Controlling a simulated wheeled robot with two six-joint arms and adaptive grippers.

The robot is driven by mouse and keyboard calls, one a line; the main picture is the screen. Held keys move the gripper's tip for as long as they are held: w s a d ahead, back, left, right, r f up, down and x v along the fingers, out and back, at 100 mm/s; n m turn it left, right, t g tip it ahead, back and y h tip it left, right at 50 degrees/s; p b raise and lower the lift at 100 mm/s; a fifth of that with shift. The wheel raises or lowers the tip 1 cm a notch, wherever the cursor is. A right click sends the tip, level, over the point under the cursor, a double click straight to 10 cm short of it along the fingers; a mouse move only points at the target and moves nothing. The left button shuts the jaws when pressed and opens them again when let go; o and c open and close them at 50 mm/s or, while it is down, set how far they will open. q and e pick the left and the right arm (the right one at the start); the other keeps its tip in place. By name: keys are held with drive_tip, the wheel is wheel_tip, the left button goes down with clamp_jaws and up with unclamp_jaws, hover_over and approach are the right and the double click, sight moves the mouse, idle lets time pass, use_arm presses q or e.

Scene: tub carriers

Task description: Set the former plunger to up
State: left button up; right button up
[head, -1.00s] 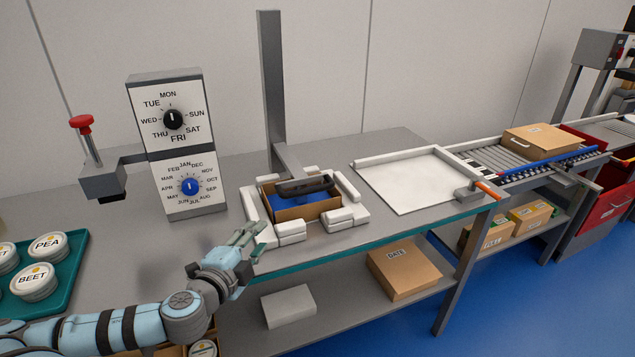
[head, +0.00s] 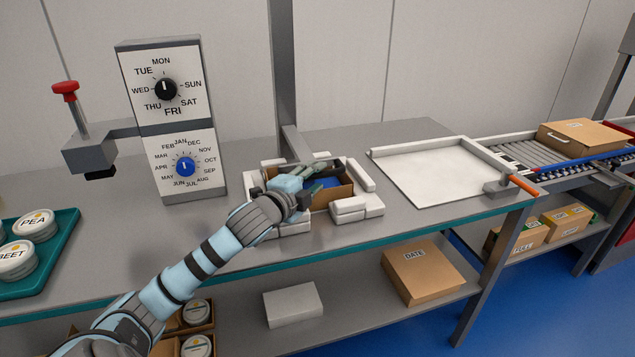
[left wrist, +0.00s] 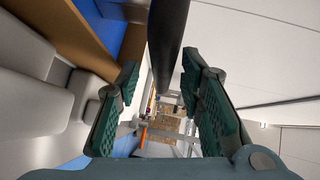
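The former stands on the bench, with white blocks (head: 348,206) around an open brown carton (head: 336,196) with blue inside. A black bar-like handle, apparently the former plunger (head: 339,170), sits low at the carton's opening, partly hidden by my gripper. My left gripper (head: 314,172) is over the carton at this handle. In the left wrist view the black bar (left wrist: 168,40) runs between the two green-padded fingers, which are apart with gaps on both sides. I cannot tell if either finger touches it. My right gripper is not in view.
A grey post (head: 283,80) rises behind the former. A dial box (head: 170,115) with a red-knobbed stamp (head: 65,88) stands at the left. A teal tray (head: 40,275) of tins is at far left. A white board (head: 435,175) and conveyor lie to the right.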

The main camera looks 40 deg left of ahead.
use_arm(q)
drive_tip(key=shift+x, duration=0.95)
drive_tip(key=shift+r, duration=0.1)
clamp_jaws()
